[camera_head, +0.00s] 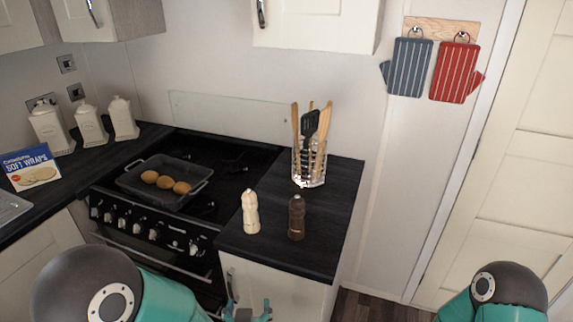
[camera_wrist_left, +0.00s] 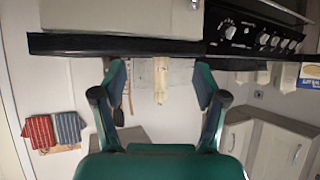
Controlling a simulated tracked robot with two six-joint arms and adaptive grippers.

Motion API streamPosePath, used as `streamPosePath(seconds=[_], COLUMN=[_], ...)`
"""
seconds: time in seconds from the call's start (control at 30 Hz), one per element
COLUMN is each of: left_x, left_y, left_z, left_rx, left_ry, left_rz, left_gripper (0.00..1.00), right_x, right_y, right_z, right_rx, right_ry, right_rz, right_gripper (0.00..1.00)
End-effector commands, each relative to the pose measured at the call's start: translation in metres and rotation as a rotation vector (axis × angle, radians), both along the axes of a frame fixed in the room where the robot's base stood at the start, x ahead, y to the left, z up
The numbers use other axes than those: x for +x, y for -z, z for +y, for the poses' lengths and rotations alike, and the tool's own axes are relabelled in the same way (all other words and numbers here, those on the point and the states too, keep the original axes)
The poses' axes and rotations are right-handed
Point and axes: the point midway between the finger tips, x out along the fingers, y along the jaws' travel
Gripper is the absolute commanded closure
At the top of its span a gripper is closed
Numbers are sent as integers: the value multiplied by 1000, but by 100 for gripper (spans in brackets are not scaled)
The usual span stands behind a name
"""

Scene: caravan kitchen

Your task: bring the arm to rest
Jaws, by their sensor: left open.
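My left gripper (camera_head: 247,311) is at the bottom of the head view, in front of the cabinet and below the counter's front edge. In the left wrist view, which is upside down, its two fingers (camera_wrist_left: 160,88) are spread apart with nothing held. The cream mill (camera_wrist_left: 160,78) shows between them, farther off. In the head view the cream mill (camera_head: 250,212) stands upright on the counter, apart from the gripper, with a dark brown mill (camera_head: 296,217) to its right. My right arm shows at the bottom right, but its gripper is out of view.
The dark counter (camera_head: 336,205) carries a glass holder (camera_head: 310,178) of utensils. A pan (camera_head: 138,191) with several brown rolls or potatoes is on the stove. Canisters and a wraps box (camera_head: 30,167) are at left. Oven mitts (camera_head: 407,68) hang on the wall. The floor right of the cabinet is clear.

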Motion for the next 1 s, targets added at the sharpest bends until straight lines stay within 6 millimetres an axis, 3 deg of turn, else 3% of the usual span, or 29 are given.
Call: streamPosePath(seconds=[0.17,0.3,0.4,0.5,0.6,0.73,1.0], left_x=[-11,-47,-87,-127,-156,-179,-188], left_y=[62,131,174,198,204,203,203], left_z=[52,82,84,71,50,36,36], left_rx=[-14,-110,-220,-324,-386,-427,-452], left_ry=[-69,-95,-84,-43,25,66,42], left_rz=[159,375,557,724,850,956,1000], left_gripper=[28,28,28,28,28,28,28], right_x=[0,0,0,0,0,0,0], right_y=[0,0,0,0,0,0,0], right_z=[0,0,0,0,0,0,0], right_rx=[0,0,0,0,0,0,0], right_ry=[0,0,0,0,0,0,0], right_rz=[0,0,0,0,0,0,0], right_gripper=[31,31,31,31,31,31,31])
